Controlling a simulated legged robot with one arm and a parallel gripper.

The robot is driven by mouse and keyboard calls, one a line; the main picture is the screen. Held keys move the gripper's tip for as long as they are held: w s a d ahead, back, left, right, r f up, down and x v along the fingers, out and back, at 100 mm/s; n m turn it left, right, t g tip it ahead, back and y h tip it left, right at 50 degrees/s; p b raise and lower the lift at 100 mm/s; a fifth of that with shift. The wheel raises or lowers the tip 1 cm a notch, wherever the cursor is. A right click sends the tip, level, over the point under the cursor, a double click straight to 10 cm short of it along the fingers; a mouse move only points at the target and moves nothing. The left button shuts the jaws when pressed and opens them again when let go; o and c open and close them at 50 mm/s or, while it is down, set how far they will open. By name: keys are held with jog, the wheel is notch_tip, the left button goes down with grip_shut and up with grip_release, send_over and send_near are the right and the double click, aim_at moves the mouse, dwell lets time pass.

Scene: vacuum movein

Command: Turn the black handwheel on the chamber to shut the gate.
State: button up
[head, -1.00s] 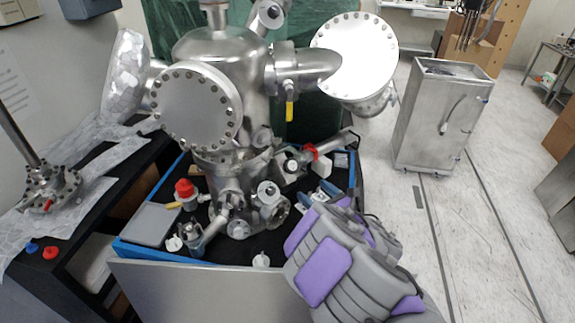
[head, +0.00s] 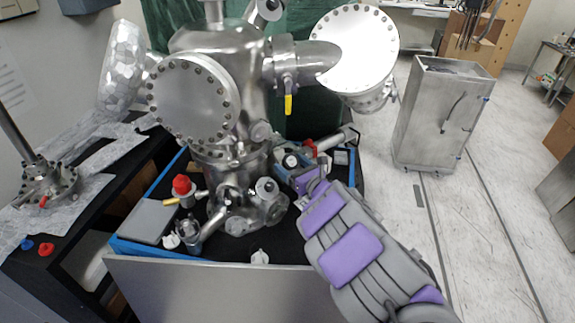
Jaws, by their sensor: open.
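The steel vacuum chamber (head: 225,60) stands on a cart in the middle of the head view. My gripper (head: 303,178), at the end of my grey and purple arm, is just below and right of this part. The jaws are open and seen from behind, partly hidden by the wrist. I cannot tell whether they touch the part or are around it.
A red-banded tube (head: 335,142) runs close behind my gripper. A yellow-handled valve (head: 288,98) hangs above. The cart has a blue rim (head: 135,248) and holds several small fittings.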

jog(key=shift+w+d+r, duration=0.2)
jog(key=shift+w+d, duration=0.15)
jog(key=shift+w, duration=0.2)
jog(key=shift+a+f, duration=0.1)
jog(key=shift+a, duration=0.95)
jog(key=shift+c, duration=0.7)
jog(key=shift+d, duration=0.7)
jog(key=c, duration=0.6)
jog(key=shift+a, duration=0.2)
jog(key=shift+c, duration=1.1)
